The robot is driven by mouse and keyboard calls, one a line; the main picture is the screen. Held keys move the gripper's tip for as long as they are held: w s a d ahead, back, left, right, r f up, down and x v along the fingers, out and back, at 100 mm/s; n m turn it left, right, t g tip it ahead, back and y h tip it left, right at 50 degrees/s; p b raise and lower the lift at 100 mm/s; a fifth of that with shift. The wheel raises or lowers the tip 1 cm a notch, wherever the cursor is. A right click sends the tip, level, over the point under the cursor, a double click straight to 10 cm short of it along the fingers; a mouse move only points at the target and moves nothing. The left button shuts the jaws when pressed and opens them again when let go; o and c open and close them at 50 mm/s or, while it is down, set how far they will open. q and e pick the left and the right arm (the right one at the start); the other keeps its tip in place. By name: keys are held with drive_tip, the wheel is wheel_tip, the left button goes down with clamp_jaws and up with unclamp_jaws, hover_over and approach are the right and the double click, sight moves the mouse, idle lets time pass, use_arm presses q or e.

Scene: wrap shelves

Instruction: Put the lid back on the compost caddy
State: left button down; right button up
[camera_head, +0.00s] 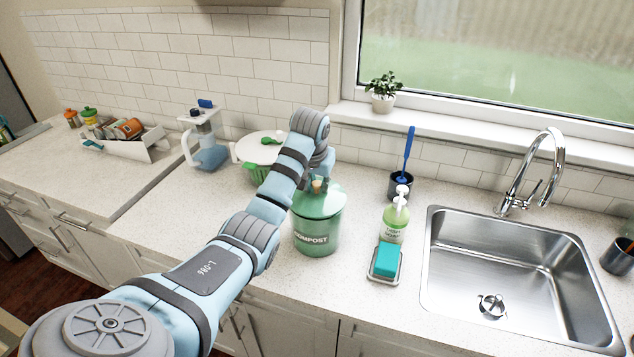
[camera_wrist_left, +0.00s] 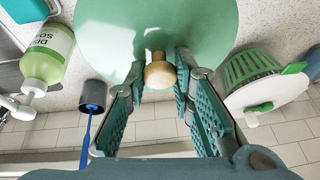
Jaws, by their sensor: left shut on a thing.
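The green compost caddy (camera_head: 316,236) stands upright on the counter, left of the soap bottle, with "COMPOST" on its front. Its green lid (camera_head: 328,200) is at the caddy's top rim, roughly level; I cannot tell whether it is fully seated. The lid has a round wooden knob (camera_head: 317,186). My left gripper (camera_wrist_left: 160,68) is shut on this knob (camera_wrist_left: 160,75), one finger on each side, with the lid (camera_wrist_left: 205,30) beyond it. The caddy's body is hidden by the lid in the wrist view. My right gripper is not in view.
A dish soap bottle (camera_head: 394,220) and a teal sponge (camera_head: 386,257) on a dish are close right of the caddy. A brush holder (camera_head: 399,187) stands behind. A green strainer with a white lid (camera_head: 259,149) is behind left. The sink (camera_head: 480,260) is farther right.

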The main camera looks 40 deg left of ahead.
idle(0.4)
use_arm(q)
drive_tip(key=c, duration=1.3)
unclamp_jaws()
drive_tip(key=shift+o, duration=0.6)
drive_tip(key=o, duration=0.4)
drive_tip(key=shift+c, duration=0.2)
drive_tip(key=shift+r, duration=3.5)
drive_tip(key=shift+c, duration=0.2)
clamp_jaws()
drive_tip(key=shift+f, duration=0.15)
